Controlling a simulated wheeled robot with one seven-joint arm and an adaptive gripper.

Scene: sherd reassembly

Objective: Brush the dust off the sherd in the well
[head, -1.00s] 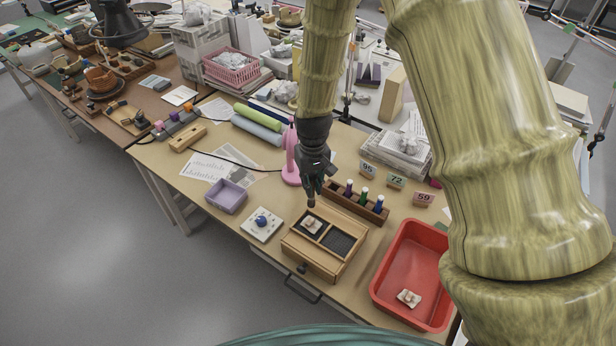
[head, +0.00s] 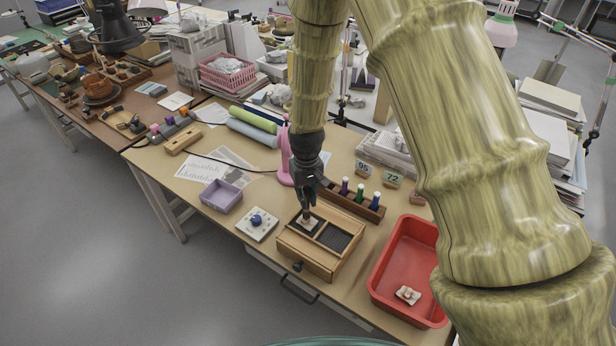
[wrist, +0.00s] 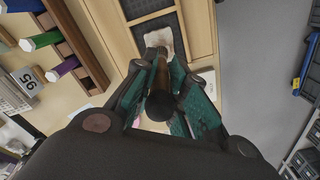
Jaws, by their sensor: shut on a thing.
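The wooden box (head: 308,262) stands near the bench's front edge and has two dark wells. The pale sherd lies in its left well, partly hidden by the brush and my gripper; it also shows in the wrist view (wrist: 154,37). My gripper (head: 307,190) is above that well, pointing down. In the wrist view its teal fingers (wrist: 164,86) are shut on a dark-handled brush (wrist: 161,103). The brush's far end reaches to the sherd; I cannot tell whether it touches. Dust on the sherd is too small to tell.
A red tray (head: 386,299) with a pale sherd (head: 407,294) stands right of the box. A pink stand (head: 285,168) is close behind my gripper.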

